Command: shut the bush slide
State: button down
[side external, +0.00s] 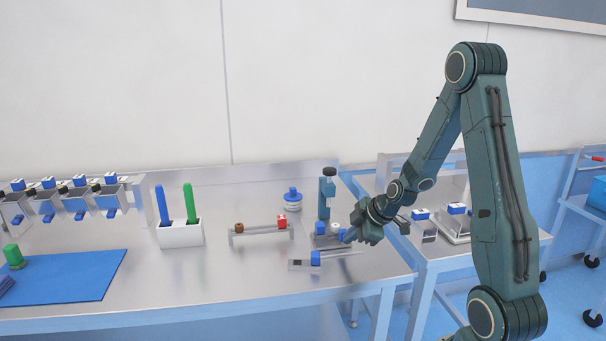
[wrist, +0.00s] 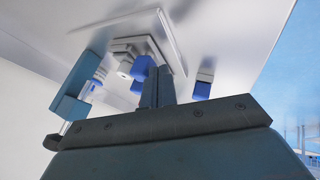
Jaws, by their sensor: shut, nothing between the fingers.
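My gripper (side external: 350,236) is shut and empty, low over the right part of the bench. In the wrist view its closed fingers (wrist: 157,84) point at a small grey fixture (wrist: 126,55) with blue parts (wrist: 140,72). In the side view this fixture (side external: 327,241) stands at the foot of a teal press (side external: 327,192), just left of the fingers. In front of it lies a low metal rail with a blue block (side external: 316,258). I cannot tell which of these is the bush slide, or whether the fingers touch the fixture.
A small rail rack (side external: 262,235) with a brown ring and a red piece is to the left. A blue-capped container (side external: 292,199) stands behind. A white holder (side external: 180,234) has a blue and a green stick. Bench space left of the rail is clear.

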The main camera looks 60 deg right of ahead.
aim_at(346, 229)
jog(key=shift+w+d, duration=3.1)
jog(key=shift+d, duration=0.05)
jog(key=shift+s+a, duration=0.1)
jog(key=shift+a, duration=0.05)
jog(key=shift+s+a, duration=0.35)
jog(key=shift+s, duration=0.05)
jog(key=shift+s+a, duration=1.05)
jog(key=shift+a, duration=0.05)
jog(key=v, duration=1)
